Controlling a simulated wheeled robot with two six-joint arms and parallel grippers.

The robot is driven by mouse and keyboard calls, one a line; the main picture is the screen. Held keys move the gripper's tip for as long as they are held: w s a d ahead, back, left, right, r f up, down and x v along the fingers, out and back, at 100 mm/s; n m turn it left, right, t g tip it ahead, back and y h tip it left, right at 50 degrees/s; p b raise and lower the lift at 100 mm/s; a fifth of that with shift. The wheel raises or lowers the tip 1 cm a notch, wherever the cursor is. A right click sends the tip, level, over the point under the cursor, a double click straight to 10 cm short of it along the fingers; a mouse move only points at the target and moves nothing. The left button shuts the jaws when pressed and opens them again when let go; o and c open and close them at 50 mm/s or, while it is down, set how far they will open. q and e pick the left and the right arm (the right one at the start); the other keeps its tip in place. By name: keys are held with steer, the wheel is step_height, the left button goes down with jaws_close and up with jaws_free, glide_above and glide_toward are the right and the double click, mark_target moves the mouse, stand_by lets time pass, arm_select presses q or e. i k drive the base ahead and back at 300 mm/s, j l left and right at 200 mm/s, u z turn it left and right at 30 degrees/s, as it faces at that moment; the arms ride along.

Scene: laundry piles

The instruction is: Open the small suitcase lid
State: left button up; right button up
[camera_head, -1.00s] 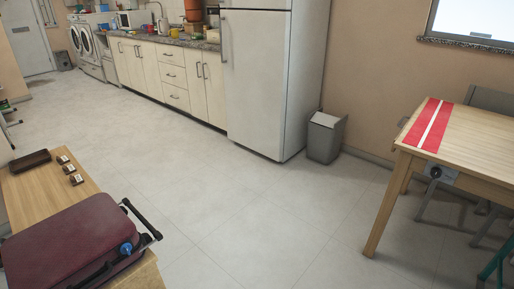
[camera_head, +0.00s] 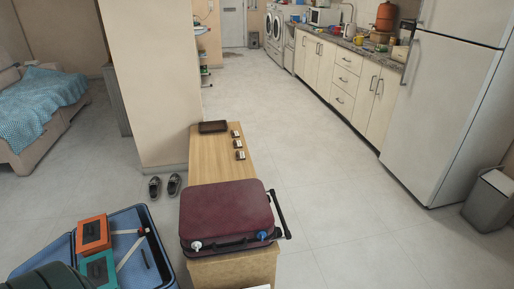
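The small suitcase (camera_head: 228,215) is dark red and lies flat with its lid shut on the near end of a wooden bench. Its black handle bar sticks out at the right side. A white knob (camera_head: 196,246) and a blue knob (camera_head: 262,235) show on its near side, with a dark carry handle between them. Neither of my grippers shows in the head view.
An open blue suitcase (camera_head: 150,226) on the floor at lower left holds orange and teal boxes. Shoes (camera_head: 165,187) lie beside the bench (camera_head: 208,160). A dark tray (camera_head: 213,127) and small items sit at its far end. Floor to the right is clear.

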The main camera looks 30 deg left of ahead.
mark_target(214, 215)
steer(key=u, duration=1.35)
